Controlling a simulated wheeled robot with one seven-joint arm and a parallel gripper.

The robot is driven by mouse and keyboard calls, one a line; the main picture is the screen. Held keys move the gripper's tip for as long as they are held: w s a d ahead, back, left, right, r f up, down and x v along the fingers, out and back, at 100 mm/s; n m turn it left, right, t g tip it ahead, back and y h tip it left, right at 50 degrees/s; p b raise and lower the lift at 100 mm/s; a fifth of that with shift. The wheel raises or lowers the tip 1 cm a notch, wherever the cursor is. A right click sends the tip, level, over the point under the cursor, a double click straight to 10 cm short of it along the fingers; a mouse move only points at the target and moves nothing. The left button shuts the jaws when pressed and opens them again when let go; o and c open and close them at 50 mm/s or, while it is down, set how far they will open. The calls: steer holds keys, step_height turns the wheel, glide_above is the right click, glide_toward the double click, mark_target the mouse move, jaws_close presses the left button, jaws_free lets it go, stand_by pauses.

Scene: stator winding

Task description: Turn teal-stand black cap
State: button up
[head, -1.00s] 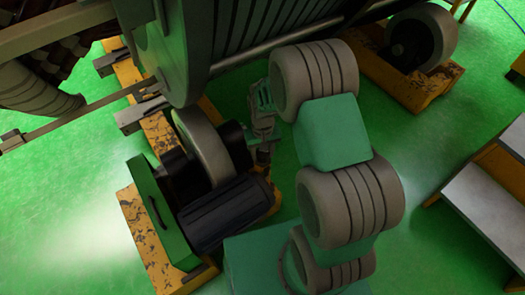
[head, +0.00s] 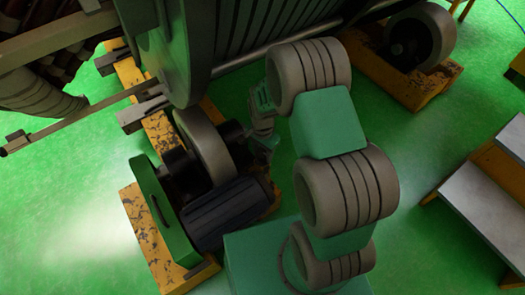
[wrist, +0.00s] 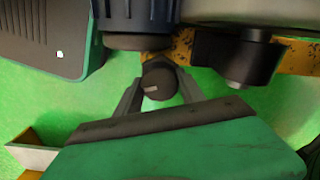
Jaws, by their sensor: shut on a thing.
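A round black cap (wrist: 158,85) with a small pale mark on its face sits between the two fingers of my gripper (wrist: 158,92) in the wrist view. My gripper is shut on it, one finger at each side. The cap is just below a dark ribbed motor body (wrist: 140,14). In the head view, my gripper (head: 264,143) is beside the motor and roller assembly, and the cap cannot be made out there. I cannot tell a teal stand apart from the other green parts.
A dark motor (head: 225,212) with a green end box (head: 160,208) and a grey roller (head: 203,146) stand on worn yellow beams, left of my arm. Grey-topped steps (head: 485,190) are at right. Green floor is free between.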

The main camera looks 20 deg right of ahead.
mark_target(262, 152)
steer(key=m, duration=0.3)
steer(key=shift+m, duration=0.3)
steer(key=shift+m+p, duration=0.45)
steer(key=shift+m, duration=1.35)
steer(key=o, duration=1.4)
steer(key=shift+c, duration=0.2)
step_height(262, 152, up, 8)
steer(key=shift+f+p, duration=0.1)
steer(key=shift+p, duration=0.65)
